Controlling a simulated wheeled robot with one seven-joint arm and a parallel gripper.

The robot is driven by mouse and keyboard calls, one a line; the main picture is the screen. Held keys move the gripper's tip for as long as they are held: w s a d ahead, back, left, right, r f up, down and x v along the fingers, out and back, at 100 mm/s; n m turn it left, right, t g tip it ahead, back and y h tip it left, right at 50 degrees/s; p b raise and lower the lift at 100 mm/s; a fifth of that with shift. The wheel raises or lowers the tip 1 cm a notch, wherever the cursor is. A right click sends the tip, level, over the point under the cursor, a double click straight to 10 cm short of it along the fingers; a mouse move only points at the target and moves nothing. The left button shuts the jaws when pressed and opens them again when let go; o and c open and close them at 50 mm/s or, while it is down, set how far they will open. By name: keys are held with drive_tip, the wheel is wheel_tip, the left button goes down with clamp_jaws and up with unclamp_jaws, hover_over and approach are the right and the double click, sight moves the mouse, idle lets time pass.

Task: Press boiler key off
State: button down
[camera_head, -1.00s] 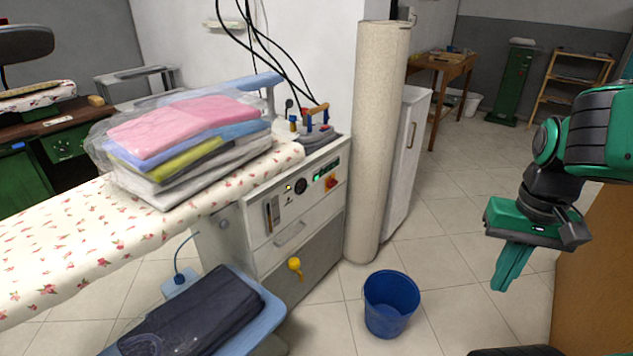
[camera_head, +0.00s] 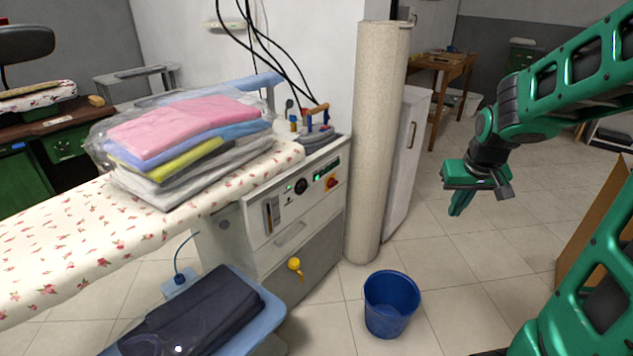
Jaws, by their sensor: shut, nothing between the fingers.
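The boiler's control panel (camera_head: 300,188) is on the front of the white ironing-board cabinet, in the middle of the head view. It carries a round dark gauge (camera_head: 301,186), lit green keys (camera_head: 320,175) and a red and yellow switch (camera_head: 331,182). The labels are too small to read, so I cannot tell which key is the boiler key. My gripper (camera_head: 460,206) is shut and empty, pointing down. It hangs in the air to the right of the panel, well apart from it.
A rolled carpet (camera_head: 376,150) stands upright between the cabinet and my gripper. A blue bucket (camera_head: 389,304) is on the floor below. Folded clothes (camera_head: 185,140) lie on the flowered board. An iron (camera_head: 318,132) rests above the panel. The tiled floor at right is largely clear.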

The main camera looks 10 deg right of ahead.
sight(316, 178)
drive_tip(key=w+a+f+n+t, duration=0.1)
drive_tip(key=w+f+n+t, duration=0.3)
drive_tip(key=w, duration=1.1)
drive_tip(key=w+a+f+n+t, duration=0.15)
drive_tip(key=w+f, duration=0.35)
drive_tip(key=w, duration=0.9)
drive_tip(key=w+a+f+n+t+y, duration=0.3)
drive_tip(key=w+a+f+t, duration=0.3)
drive_tip(key=w+a+f, duration=0.5)
wheel_tip(316, 178, down, 2)
drive_tip(key=w+n, duration=0.1)
drive_tip(key=w, duration=0.1)
drive_tip(key=shift+w+a+f, duration=0.15)
drive_tip(key=shift+w+a, duration=0.15)
drive_tip(key=shift+w, duration=0.1)
drive_tip(key=w+a, duration=0.5)
drive_tip(key=w, duration=0.1)
drive_tip(key=shift+w+a, duration=0.3)
drive_tip(key=shift+w, duration=0.1)
drive_tip(key=shift+w+a, duration=0.3)
